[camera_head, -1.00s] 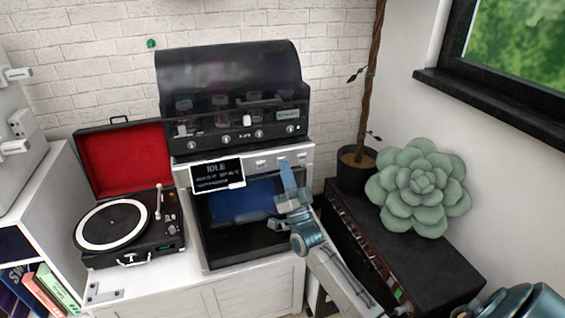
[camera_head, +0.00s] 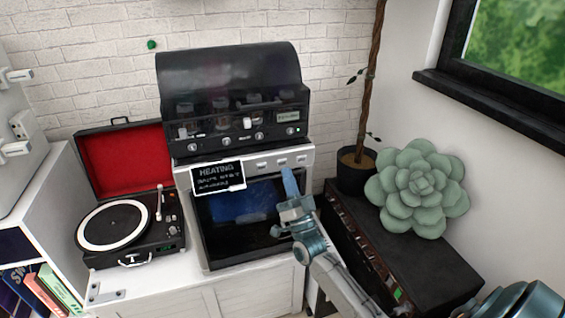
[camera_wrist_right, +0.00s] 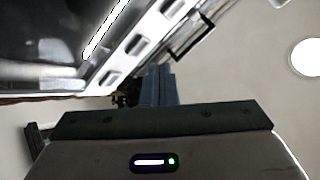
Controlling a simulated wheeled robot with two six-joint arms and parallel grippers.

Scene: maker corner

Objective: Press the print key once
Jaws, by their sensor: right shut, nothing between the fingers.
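The printer (camera_head: 240,262) is a white-framed machine with a dark front window and a black label screen (camera_head: 218,177) that reads "HEATING". Its white top strip carries a row of small pale keys: a left one (camera_head: 261,165), a middle one (camera_head: 282,161) and a right one (camera_head: 301,158). I cannot read which is the print key. My right gripper (camera_head: 288,172) is shut and empty, its blue fingertips just below the middle and right keys. In the right wrist view the shut fingers (camera_wrist_right: 158,86) point toward the key strip (camera_wrist_right: 125,62). Contact cannot be told. My left gripper is out of view.
A black hooded machine (camera_head: 230,85) with knobs stands on top. A turntable (camera_head: 150,238) with a red-lined lid is at the left. At the right, a dark cabinet (camera_head: 440,268) bears a succulent (camera_head: 420,185) and a potted trunk (camera_head: 355,170).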

